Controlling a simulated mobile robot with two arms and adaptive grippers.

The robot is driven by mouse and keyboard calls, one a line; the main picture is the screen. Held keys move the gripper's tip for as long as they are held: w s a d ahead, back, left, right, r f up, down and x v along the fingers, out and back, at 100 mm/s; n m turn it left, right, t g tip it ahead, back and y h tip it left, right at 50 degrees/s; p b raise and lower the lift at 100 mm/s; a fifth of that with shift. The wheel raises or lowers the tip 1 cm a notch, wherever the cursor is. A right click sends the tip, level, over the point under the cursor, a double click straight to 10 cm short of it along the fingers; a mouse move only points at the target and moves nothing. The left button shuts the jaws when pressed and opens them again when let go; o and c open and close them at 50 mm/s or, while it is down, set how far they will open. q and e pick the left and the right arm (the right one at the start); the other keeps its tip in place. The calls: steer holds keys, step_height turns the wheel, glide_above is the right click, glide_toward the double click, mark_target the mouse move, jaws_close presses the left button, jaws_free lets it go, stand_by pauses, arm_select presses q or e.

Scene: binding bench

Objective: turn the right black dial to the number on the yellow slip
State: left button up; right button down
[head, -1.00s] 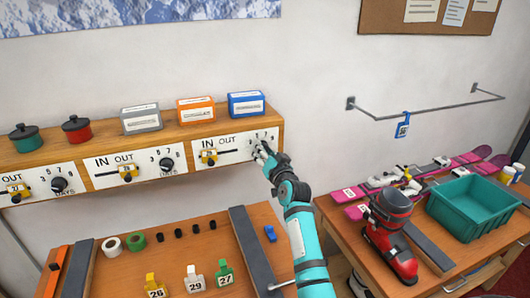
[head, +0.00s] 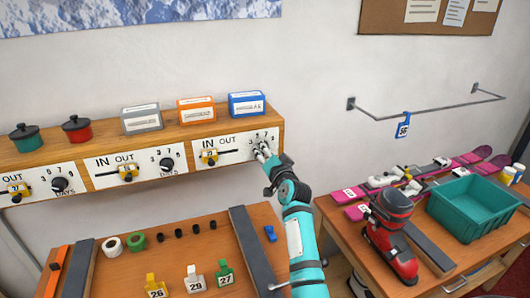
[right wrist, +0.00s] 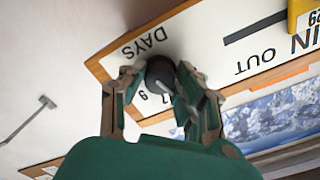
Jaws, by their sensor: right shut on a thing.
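The right black dial (head: 259,152) is on the rightmost white panel (head: 232,149), largely covered by my right gripper (head: 264,154) in the head view. In the right wrist view the dial (right wrist: 160,72) is a dark round knob between the two fingers of my right gripper (right wrist: 158,80), which are shut on it. DAYS is printed beside it, and a 9 shows near its rim; the pointer's setting cannot be read. A yellow tag (head: 209,157) sits at the slider on the same panel; it also shows, cut off, in the right wrist view (right wrist: 303,14). My left gripper is not in view.
Two other black dials (head: 59,185) (head: 167,165) sit on panels to the left. Boxes and two pots stand on the shelf (head: 190,112) above. Below is a bench (head: 185,265) with numbered tags and tape. At right, a table holds a red boot (head: 388,240) and teal crate (head: 465,202).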

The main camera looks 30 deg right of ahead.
steer(key=c, duration=1)
jaws_free()
steer(key=shift+o, duration=0.2)
steer(key=v, duration=1.2)
